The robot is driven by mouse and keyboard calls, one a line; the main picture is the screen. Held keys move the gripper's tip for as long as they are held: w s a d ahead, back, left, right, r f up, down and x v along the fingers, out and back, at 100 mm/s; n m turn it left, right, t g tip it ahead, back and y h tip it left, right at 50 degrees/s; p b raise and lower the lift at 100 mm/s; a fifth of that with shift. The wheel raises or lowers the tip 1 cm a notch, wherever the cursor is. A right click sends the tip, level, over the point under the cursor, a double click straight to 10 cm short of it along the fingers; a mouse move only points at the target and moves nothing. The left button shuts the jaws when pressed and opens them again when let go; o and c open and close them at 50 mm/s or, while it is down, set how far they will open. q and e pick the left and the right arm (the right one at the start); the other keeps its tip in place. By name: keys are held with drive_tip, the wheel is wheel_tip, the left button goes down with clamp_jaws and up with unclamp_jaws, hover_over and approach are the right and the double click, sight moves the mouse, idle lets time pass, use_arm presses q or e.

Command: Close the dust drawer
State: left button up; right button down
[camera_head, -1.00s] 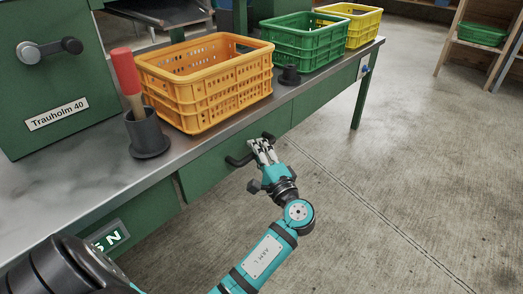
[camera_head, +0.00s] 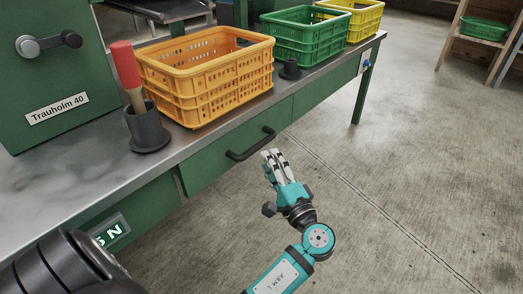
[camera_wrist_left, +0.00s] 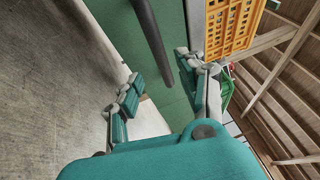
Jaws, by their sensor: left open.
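The dust drawer (camera_head: 212,166) has a green front under the metal worktop, with a black bar handle (camera_head: 250,146). Its front looks flush or nearly flush with the bench, and no inside shows. My left gripper (camera_head: 272,158) is open and empty, just in front of the handle's right part and a little apart from it. In the left wrist view the open fingers (camera_wrist_left: 160,86) point at the green drawer front (camera_wrist_left: 172,62), with the handle (camera_wrist_left: 152,40) beyond them. My right gripper is not in view.
An orange crate (camera_head: 205,95), a green crate (camera_head: 308,50) and a yellow crate (camera_head: 362,28) stand on the worktop. A dark cup (camera_head: 147,130) holds a red-handled brush (camera_head: 125,65).

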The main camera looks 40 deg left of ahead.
use_arm(q)
drive_tip(key=shift+v, duration=2.3)
